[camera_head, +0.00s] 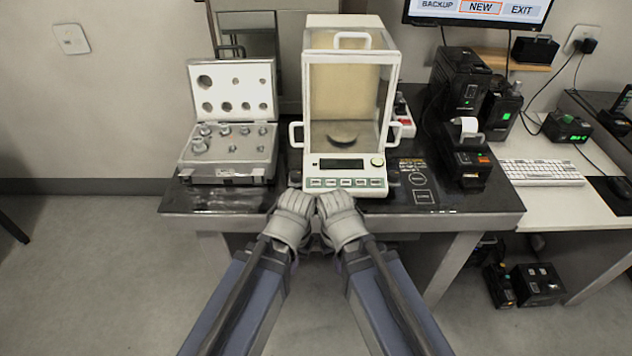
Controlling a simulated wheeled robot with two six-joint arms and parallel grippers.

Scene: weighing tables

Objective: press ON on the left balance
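One balance (347,105) with a glass-walled weighing chamber stands on the dark table. A round pan (343,138) sits inside the chamber. The key labels are too small to read. My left gripper (295,200) and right gripper (334,201) look like grey gloved hands, side by side just in front of the key row. They partly cover the panel's lower left edge. Contact with the keys, and their fingertips, cannot be made out.
An open case of weights (230,168) stands left of the balance. The dark table (420,208) has markings at the right. A printer (466,150) stands further right. A white keyboard (541,172) lies on the side desk, and a screen (478,12) hangs above.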

